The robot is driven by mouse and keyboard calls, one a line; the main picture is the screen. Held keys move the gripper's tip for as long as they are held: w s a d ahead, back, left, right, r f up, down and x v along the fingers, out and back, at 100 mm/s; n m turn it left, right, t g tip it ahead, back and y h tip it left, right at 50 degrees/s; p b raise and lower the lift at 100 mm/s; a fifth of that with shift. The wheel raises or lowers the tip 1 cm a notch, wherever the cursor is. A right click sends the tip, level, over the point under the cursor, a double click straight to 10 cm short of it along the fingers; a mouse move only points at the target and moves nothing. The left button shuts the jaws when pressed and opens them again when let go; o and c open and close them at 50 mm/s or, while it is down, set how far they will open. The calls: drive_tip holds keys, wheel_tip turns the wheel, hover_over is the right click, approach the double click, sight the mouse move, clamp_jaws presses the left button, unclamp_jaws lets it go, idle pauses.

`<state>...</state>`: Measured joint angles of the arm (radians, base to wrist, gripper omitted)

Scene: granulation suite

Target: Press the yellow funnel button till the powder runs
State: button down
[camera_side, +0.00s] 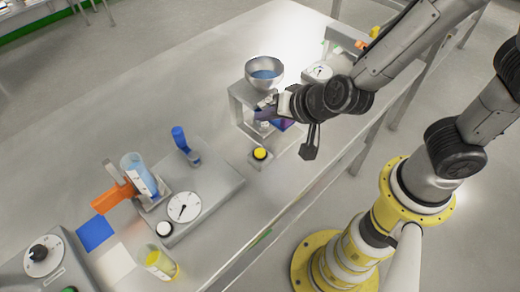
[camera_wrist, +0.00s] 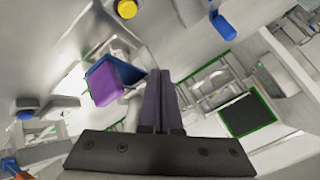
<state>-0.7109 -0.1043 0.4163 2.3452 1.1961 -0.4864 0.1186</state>
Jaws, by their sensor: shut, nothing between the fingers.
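The yellow button (camera_side: 260,153) sits on a small light box at the foot of the funnel stand in the side view. In the wrist view, my shut fingers (camera_wrist: 160,76) point up the picture, and a yellow round shape (camera_wrist: 126,9), likely the button, shows at the top edge. I cannot see powder running.
A blue and purple container (camera_wrist: 108,82) is near my fingers in the wrist view.

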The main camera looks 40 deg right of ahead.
sight(263, 155)
drive_tip(key=shift+s+a+r+y, duration=0.25)
drive_tip(key=shift+s+a+y, duration=0.05)
drive_tip(key=shift+a, duration=0.25)
drive_tip(key=shift+f, duration=0.1)
drive_tip(key=shift+f, duration=4.35)
drive_tip(key=shift+f, duration=0.4)
drive_tip(key=shift+f, duration=0.5)
drive_tip(key=shift+r, duration=0.95)
